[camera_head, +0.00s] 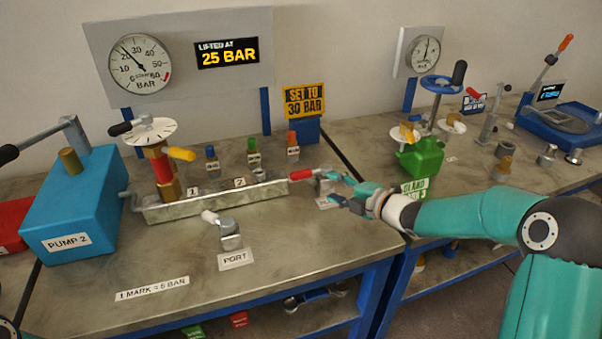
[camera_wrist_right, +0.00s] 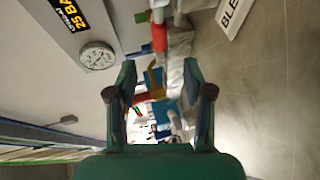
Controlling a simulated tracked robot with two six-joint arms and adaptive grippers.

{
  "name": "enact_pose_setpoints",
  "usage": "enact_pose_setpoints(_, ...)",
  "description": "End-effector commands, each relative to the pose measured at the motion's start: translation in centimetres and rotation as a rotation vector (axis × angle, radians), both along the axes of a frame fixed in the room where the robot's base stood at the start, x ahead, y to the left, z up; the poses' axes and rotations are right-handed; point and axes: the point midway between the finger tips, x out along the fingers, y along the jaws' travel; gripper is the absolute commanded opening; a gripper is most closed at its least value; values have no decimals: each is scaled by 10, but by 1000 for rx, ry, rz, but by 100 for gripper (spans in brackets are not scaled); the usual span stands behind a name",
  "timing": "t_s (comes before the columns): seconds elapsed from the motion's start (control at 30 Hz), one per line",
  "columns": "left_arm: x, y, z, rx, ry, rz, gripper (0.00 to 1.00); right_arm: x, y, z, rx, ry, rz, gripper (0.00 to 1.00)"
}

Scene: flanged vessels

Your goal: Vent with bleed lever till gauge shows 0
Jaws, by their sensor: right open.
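The bleed lever (camera_head: 302,174) has a red grip pointing left from a small metal block (camera_head: 325,183) at the bench's right end. A red grip also shows in the right wrist view (camera_wrist_right: 159,38), beyond the fingers, near a sign reading "BLE" (camera_wrist_right: 233,16). My right gripper (camera_head: 342,190) is open at the block's right side, its fingers partly covering the block. In the wrist view the fingers (camera_wrist_right: 158,93) stand wide apart with nothing held. The round gauge (camera_head: 140,63) has its needle a little past 20. My left gripper is out of view.
A metal tray (camera_head: 215,200) with a valve column and dial (camera_head: 150,132) stands left of the lever. A white-tipped port lever (camera_head: 225,228) lies in front. Blue pump 2 (camera_head: 72,205) is at left, and a green valve (camera_head: 422,158) on the right bench.

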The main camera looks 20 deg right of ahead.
Motion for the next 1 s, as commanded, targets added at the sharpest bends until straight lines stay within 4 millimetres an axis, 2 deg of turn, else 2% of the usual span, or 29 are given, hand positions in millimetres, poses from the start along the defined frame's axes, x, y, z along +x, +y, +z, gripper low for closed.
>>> enact_pose_setpoints(0.3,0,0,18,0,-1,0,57,63,34,-16,1,2,7,51)
enact_pose_setpoints(0.5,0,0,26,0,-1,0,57,93,47,-24,0,2,5,51)
enact_pose_setpoints(0.7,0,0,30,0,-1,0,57,109,55,-29,0,1,6,51)
enact_pose_setpoints(1.0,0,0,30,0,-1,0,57,111,56,-30,0,1,6,51)
